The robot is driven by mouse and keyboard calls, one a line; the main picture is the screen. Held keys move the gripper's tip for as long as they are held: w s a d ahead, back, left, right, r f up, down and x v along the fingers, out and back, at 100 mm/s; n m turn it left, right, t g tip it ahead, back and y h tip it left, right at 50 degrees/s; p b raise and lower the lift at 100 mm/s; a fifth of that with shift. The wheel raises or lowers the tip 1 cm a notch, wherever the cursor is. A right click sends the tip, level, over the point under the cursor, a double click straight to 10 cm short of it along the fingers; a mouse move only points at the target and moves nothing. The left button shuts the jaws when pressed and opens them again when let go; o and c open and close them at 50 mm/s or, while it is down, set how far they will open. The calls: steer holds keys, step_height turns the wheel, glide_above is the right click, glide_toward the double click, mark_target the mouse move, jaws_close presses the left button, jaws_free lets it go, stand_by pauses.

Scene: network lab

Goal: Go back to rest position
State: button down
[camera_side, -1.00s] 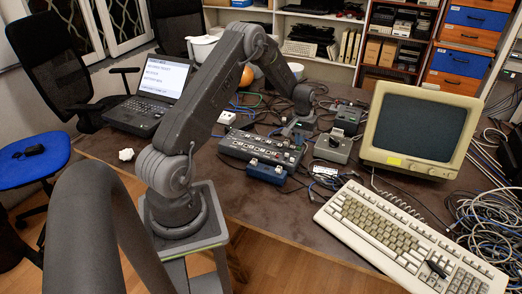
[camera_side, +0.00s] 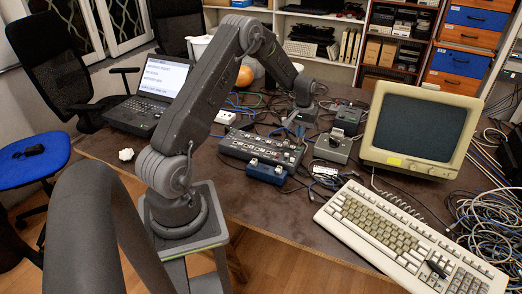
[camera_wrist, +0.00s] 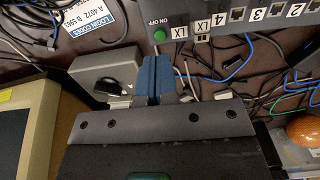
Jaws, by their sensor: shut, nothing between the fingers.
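My gripper (camera_side: 297,130) points down over the cluttered middle of the desk in the side view, small and partly lost among the cables. In the wrist view my gripper (camera_wrist: 157,76) shows its blue fingers together, with nothing between them. They point toward the dark switch box (camera_wrist: 240,22) with numbered ports and a green button, and overlap the edge of a grey box (camera_wrist: 100,68) in the picture. In the side view the switch box (camera_side: 262,147) lies left of my gripper and the grey box (camera_side: 333,148) to its right.
A blue device (camera_side: 266,172) lies before the switch box. A monitor (camera_side: 420,130), keyboard (camera_side: 400,235) and cable pile (camera_side: 480,225) fill the right. A laptop (camera_side: 155,95) stands left. An orange ball (camera_side: 245,76) is behind my arm. The desk's front left is mostly clear.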

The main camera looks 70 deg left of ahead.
steer(key=shift+r, duration=0.1)
steer(key=s+d+r+m+t, duration=0.1)
steer(key=s+d+r+m, duration=0.1)
steer(key=d+r, duration=0.75)
steer(key=s+d+r+m+t, duration=0.1)
steer(key=s+d+r+m, duration=0.15)
steer(key=d+r, duration=0.65)
steer(key=s+d+r+m+t, duration=0.1)
steer(key=s+d+r+m, duration=0.1)
steer(key=s+d, duration=0.4)
steer(key=s+d+r+m+t, duration=0.2)
steer(key=s+d+r, duration=0.2)
steer(key=s, duration=0.8)
steer(key=shift+s+d+t, duration=0.3)
steer(key=shift+d, duration=0.8)
steer(key=shift+m, duration=0.25)
